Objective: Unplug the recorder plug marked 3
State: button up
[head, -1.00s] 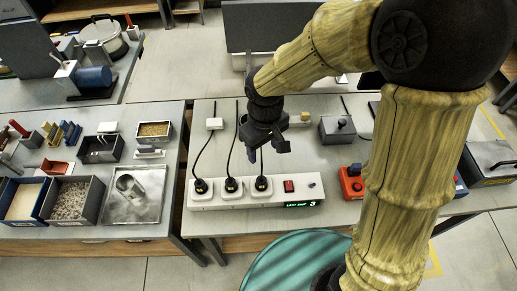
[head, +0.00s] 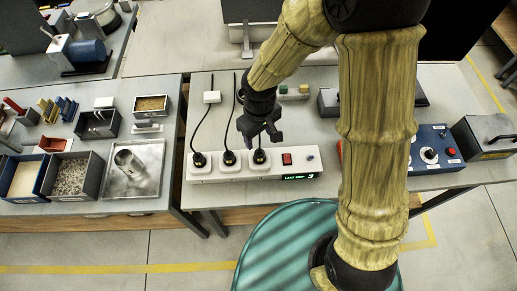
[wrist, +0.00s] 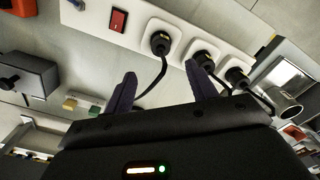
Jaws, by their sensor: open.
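A white socket strip (head: 325,160) lies along the front of the table and holds three black plugs with black cords. The right plug (head: 259,157) is next to the red switch (head: 286,159). The middle plug (head: 229,158) and left plug (head: 199,160) sit beside it. No number on the plugs is legible. My gripper (head: 262,142) is open just behind and above the right plug. In the wrist view my gripper (wrist: 160,87) has its fingers apart, with the right plug (wrist: 160,42) beyond the gap between them and its cord running towards the gap. I see no contact.
A green-lit display (head: 299,177) on the strip ends in a 3. A blue control box (head: 432,148) is at the right. A metal tray (head: 133,185) and bins stand on the left bench.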

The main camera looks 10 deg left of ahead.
aim_at(259, 150)
jog(key=f, duration=1)
jog(key=shift+s, duration=0.25)
grip_shut()
jog(key=shift+r+p, duration=0.15)
jog(key=shift+p, duration=0.15)
jog(key=shift+r+p, duration=0.35)
jog(key=shift+r, duration=0.15)
jog(key=shift+r+p, duration=2.05)
jog(key=shift+r, duration=0.55)
